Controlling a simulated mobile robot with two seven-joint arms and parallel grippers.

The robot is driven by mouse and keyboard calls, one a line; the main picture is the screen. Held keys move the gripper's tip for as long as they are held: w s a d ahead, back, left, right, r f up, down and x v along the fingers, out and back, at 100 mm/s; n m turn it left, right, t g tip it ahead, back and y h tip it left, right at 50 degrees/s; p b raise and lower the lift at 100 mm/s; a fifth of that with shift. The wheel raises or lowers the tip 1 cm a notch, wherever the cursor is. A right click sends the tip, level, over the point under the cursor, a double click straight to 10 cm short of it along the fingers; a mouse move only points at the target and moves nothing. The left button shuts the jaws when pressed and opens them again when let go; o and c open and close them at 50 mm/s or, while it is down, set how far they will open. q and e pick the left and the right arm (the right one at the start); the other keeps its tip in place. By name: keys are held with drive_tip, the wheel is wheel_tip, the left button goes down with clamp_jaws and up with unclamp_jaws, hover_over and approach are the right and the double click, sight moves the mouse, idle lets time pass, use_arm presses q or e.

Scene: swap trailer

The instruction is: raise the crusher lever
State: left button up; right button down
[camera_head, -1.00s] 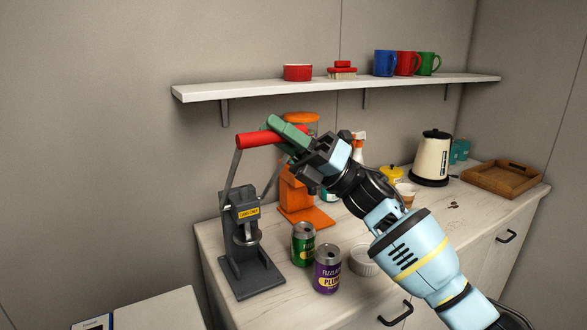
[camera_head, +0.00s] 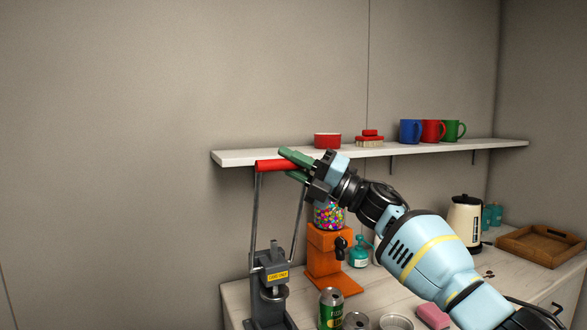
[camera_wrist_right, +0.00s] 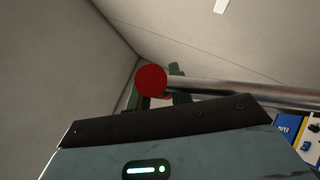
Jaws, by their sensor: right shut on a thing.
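The can crusher (camera_head: 271,277) stands on the counter, a grey press with a yellow label. Its lever has two metal side bars and a red handle (camera_head: 277,166), and it stands nearly upright, with the handle high near the shelf's front edge. My right gripper (camera_head: 298,164) is shut on the right part of the red handle, its green fingers above and below it. In the right wrist view the handle's round red end (camera_wrist_right: 150,81) shows between the green fingers, with a metal bar running off to the right. My left gripper is not in view.
A white shelf (camera_head: 500,146) with a red bowl and several mugs is close behind the gripper. Below stand an orange candy dispenser (camera_head: 322,240), a green can (camera_head: 330,307), a kettle (camera_head: 464,218) and a wooden tray (camera_head: 541,233). The wall left of the crusher is bare.

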drive_tip(key=shift+w, duration=0.2)
idle(0.3)
drive_tip(key=c, duration=1.3)
unclamp_jaws()
drive_tip(key=shift+o, duration=0.2)
drive_tip(key=shift+f, duration=0.1)
drive_tip(key=v, duration=0.7)
drive_tip(key=shift+s+d, duration=0.2)
drive_tip(key=shift+d, duration=0.1)
